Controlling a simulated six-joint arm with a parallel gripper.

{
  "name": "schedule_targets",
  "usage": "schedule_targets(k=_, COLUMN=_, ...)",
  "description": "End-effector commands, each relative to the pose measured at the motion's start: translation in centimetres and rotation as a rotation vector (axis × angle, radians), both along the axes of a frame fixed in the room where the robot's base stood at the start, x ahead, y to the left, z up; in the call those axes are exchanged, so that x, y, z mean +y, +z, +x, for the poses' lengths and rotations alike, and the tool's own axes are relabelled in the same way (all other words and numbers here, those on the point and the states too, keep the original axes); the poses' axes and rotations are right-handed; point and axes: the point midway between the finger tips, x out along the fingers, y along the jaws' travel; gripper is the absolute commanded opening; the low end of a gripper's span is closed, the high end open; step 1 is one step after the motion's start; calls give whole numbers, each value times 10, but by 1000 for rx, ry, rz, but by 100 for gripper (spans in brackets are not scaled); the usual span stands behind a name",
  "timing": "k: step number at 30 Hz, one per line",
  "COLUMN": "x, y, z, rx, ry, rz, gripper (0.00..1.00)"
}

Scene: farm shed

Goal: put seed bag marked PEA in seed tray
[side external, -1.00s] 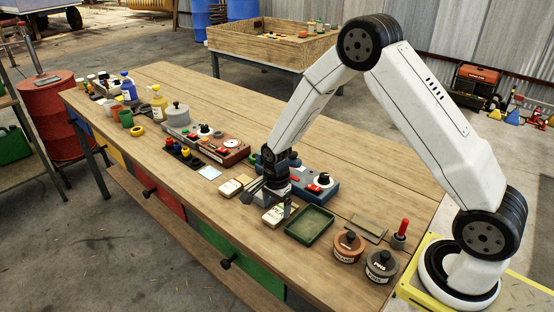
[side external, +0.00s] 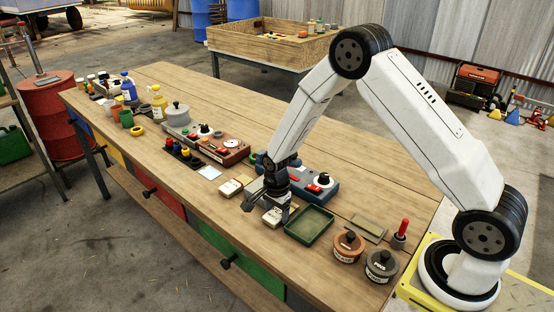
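Two small pale seed bags lie on the bench. One bag (side external: 230,188) is left of my gripper, in the open. The other bag (side external: 271,217) is under my gripper and partly hidden by it. Their labels are too small to read, so I cannot tell which is marked PEA. My gripper (side external: 268,209) points down with its fingers spread, one on each side of the nearer bag in the picture. I cannot tell whether they touch it. The green seed tray (side external: 309,225) is empty and just right of that bag.
Two round lidded pots (side external: 349,246) and a red-handled tool (side external: 401,233) are right of the tray. A brown box with knobs (side external: 228,151) and several bottles stand farther left.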

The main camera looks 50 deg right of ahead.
Motion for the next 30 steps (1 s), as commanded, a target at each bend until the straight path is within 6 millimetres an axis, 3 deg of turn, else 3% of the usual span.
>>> schedule_targets(k=1, x=0, y=0, z=0, rx=0, ry=0, rz=0, gripper=28)
schedule_targets(k=3, x=0, y=0, z=0, rx=0, ry=0, rz=0, gripper=5)
schedule_targets(k=17, x=0, y=7, z=0, rx=-1, ry=0, rz=0, gripper=5)
schedule_targets(k=25, x=0, y=33, z=1, rx=-2, ry=0, rz=-1, gripper=5)
schedule_targets(k=30, x=0, y=49, z=-14, rx=-1, ry=0, rz=-1, gripper=5)
